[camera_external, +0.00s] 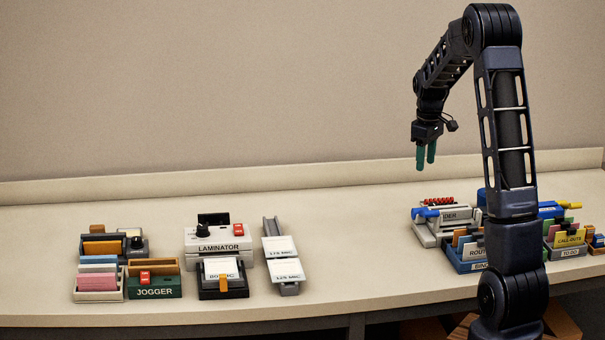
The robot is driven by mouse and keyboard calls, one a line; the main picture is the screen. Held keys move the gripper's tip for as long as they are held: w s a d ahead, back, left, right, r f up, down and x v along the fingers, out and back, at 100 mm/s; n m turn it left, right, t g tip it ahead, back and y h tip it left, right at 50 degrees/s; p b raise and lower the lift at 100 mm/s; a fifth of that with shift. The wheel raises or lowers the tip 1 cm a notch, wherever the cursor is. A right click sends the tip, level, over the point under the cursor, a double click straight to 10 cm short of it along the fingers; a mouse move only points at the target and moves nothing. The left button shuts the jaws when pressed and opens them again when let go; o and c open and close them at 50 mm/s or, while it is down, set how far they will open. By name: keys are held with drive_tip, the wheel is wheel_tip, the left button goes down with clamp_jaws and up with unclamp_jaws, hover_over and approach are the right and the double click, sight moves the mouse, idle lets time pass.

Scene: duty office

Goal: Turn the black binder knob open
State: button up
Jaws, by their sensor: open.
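My gripper (426,161), with two green fingers, hangs in the air above the counter, pointing down. A small gap shows between the fingers and nothing is between them. Below it stands a grey-white machine (430,230) whose partly hidden label ends in "DER", with a blue handle and a row of red parts on top. I cannot make out a black knob on this machine; my arm covers part of that area.
A green jogger box (153,289), a pink-and-white tray (98,295) and a grey rail with white cards (290,290) stand at left. File trays (467,266) and a call-outs tray (567,252) stand around my arm. The middle counter (355,240) is clear.

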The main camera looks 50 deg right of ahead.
approach(433, 204)
wheel_tip(433, 204, down, 9)
drive_tip(key=shift+w+d+r, duration=0.1)
drive_tip(key=shift+d+r, duration=0.1)
idle(0.4)
drive_tip(key=c, duration=1)
